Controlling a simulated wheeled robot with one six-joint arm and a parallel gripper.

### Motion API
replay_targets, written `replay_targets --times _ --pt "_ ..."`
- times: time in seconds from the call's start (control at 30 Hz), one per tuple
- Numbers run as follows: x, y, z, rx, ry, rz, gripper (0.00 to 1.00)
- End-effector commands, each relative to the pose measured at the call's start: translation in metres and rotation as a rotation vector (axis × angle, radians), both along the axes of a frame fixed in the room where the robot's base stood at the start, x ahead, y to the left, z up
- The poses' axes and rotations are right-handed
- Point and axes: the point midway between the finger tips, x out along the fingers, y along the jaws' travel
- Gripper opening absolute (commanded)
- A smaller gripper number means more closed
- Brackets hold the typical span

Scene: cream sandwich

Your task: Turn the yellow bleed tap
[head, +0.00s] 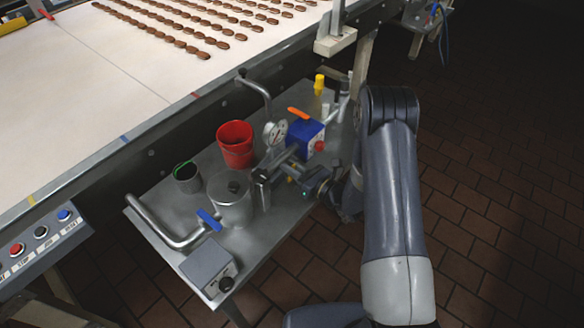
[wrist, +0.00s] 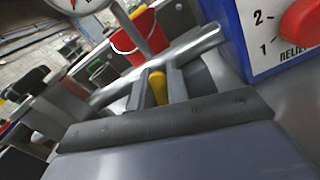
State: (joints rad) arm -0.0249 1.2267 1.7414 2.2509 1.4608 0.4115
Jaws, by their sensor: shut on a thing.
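The yellow bleed tap (wrist: 157,88) shows in the wrist view as a small yellow handle between the two fingers of my gripper (wrist: 157,92). The fingers are shut on it, one on each side. In the head view my gripper (head: 275,173) reaches in from the right, low over the metal bench among the pipework. There the gripped tap is hidden behind the gripper and fittings. I cannot tell from these views how far the tap is turned.
A blue box (head: 305,134) with an orange lever and red knob stands close to the gripper. A gauge (head: 275,132), red bucket (head: 235,152) and steel pot (head: 231,208) crowd the bench (head: 157,197). Another yellow fitting (head: 319,84) stands behind. The conveyor (head: 120,75) runs along the back.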

Motion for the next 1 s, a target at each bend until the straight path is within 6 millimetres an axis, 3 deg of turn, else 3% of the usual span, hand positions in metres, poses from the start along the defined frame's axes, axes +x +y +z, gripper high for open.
replay_targets --times 0.57,0.6,0.7,1.0 --pt "-0.0039 0.0028 0.0003 -0.072 -0.09 0.0 0.0" --pt "-0.0039 0.0028 0.0003 -0.072 -0.089 0.001 0.18" --pt "-0.0038 0.0027 0.0004 -0.072 -0.09 0.0 0.25" --pt "-0.0056 -0.0012 0.0001 -0.071 -0.09 -0.002 0.25"
